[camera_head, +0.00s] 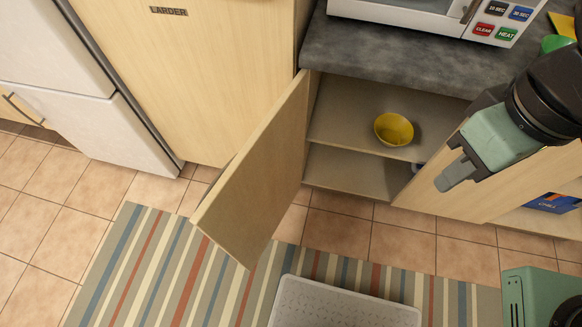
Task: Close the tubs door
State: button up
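A pale wooden cupboard door (255,180) stands wide open, swung out over the striped rug. It meets the cabinet at its upper right edge, beside the larder front. No label is readable on the side I see. The open cabinet shows a shelf (345,112) with a yellow bowl (394,129) on it and a lower level beneath. My gripper (450,172) is at the right, in front of the cabinet's right side and well apart from the door. Its fingers are seen from an angle that hides whether they are apart.
A grey counter (390,57) with a microwave (430,14) lies above the cabinet. The larder (200,75) and a white fridge (75,85) stand at left. A grey tray-like object (340,305) lies on the striped rug (130,265). Tiled floor between door and gripper is clear.

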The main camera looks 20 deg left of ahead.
aim_at(241, 212)
jog(key=k+j+z, duration=0.15)
jog(key=k+j, duration=0.55)
jog(key=j, duration=0.45)
jog(key=k+j+z, duration=0.15)
jog(key=j, duration=0.7)
jog(key=i+j, duration=0.1)
jog(key=j, duration=0.55)
jog(key=k+j+u, duration=0.15)
jog(key=u, duration=0.25)
jog(key=k+j+u, duration=0.2)
jog(key=u, duration=0.2)
